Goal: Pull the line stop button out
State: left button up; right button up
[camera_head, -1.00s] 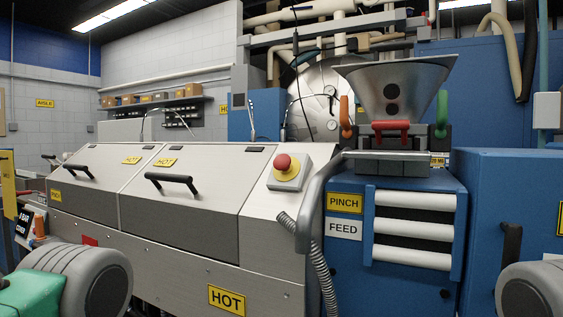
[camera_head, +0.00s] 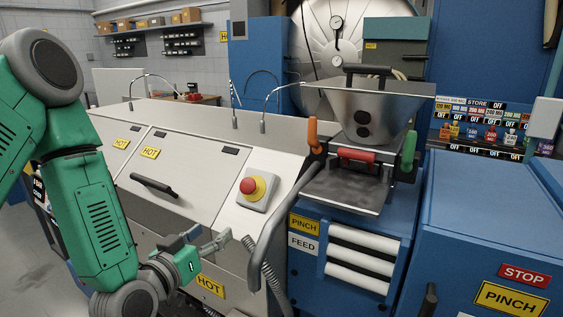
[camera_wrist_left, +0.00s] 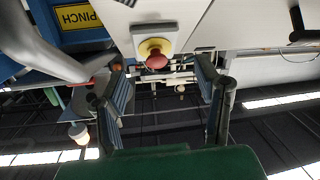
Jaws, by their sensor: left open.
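The line stop button is a red mushroom knob (camera_head: 249,186) on a yellow collar, set on a pale box on the sloped machine face. In the left wrist view the red knob (camera_wrist_left: 156,61) appears at upper middle, between and beyond the fingers. My left gripper (camera_head: 208,240) is open and empty, below and left of the button and apart from it. In the left wrist view its two fingers (camera_wrist_left: 161,68) are spread wide. My right gripper is not in view.
A grey curved pipe and hose (camera_head: 266,255) run just right of the button. A black handle (camera_head: 154,185) sticks out on the left cover. A metal hopper (camera_head: 362,105) stands on the blue feed unit to the right. The panel around the button is clear.

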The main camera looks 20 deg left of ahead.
aim_at(245, 189)
pick_arm(q)
jog(key=shift+t, duration=0.5)
jog(key=w+r+b, duration=0.1)
jog(key=w, duration=0.3)
jog(key=w+r+b, duration=0.1)
jog(key=w+b, duration=0.1)
jog(key=w, duration=0.3)
jog(key=w+r+b, duration=0.2)
jog(key=w, duration=0.2)
jog(key=shift+w+d, duration=0.2)
jog(key=shift+d, duration=0.15)
jog(key=shift+w+a+f, duration=0.1)
jog(key=shift+w+a, duration=0.05)
jog(key=shift+w, duration=0.5)
jog(key=shift+w+a, duration=0.15)
jog(key=shift+w, duration=0.05)
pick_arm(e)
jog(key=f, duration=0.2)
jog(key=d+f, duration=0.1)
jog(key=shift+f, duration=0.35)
